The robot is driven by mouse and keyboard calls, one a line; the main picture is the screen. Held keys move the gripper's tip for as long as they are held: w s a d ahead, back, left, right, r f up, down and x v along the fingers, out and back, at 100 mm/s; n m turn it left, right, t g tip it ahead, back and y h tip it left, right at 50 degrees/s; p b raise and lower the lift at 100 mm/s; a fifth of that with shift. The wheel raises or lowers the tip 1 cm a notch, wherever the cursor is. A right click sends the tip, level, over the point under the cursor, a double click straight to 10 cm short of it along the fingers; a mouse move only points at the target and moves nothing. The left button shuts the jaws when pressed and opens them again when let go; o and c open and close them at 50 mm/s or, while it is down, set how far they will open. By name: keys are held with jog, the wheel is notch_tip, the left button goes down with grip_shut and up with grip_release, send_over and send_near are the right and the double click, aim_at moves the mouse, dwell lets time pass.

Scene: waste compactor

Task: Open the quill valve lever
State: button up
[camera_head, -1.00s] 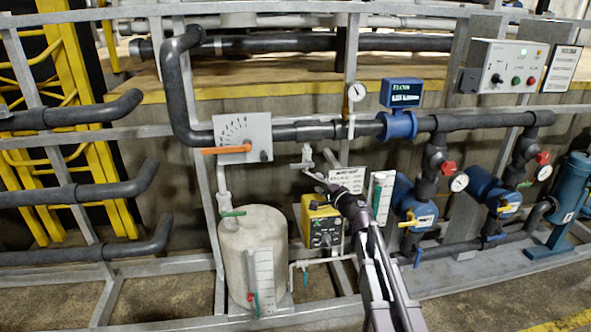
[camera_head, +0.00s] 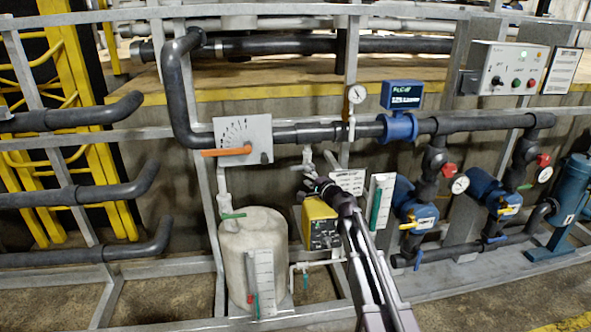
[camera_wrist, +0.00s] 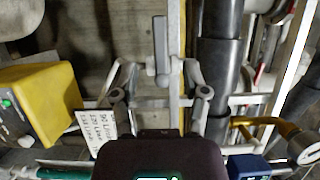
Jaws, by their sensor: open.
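A small grey valve lever (camera_head: 307,158), which I take to be the quill valve lever, sits below the dark horizontal pipe, right of the white dial plate. In the wrist view a grey lever (camera_wrist: 160,48) stands upright in the picture, ahead of my gripper. My gripper (camera_head: 311,179) is just below the valve in the head view. No contact is visible. The exact gap in depth is unclear.
A yellow pump box (camera_head: 320,225) stands below my gripper, with a white label card (camera_head: 349,181) to its right. A dial plate with an orange lever (camera_head: 226,151) is to the left. A white tank (camera_head: 254,243) is lower left. The dark pipe (camera_head: 300,132) runs above.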

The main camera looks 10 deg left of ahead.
aim_at(298, 169)
jog(key=shift+x, duration=3.6)
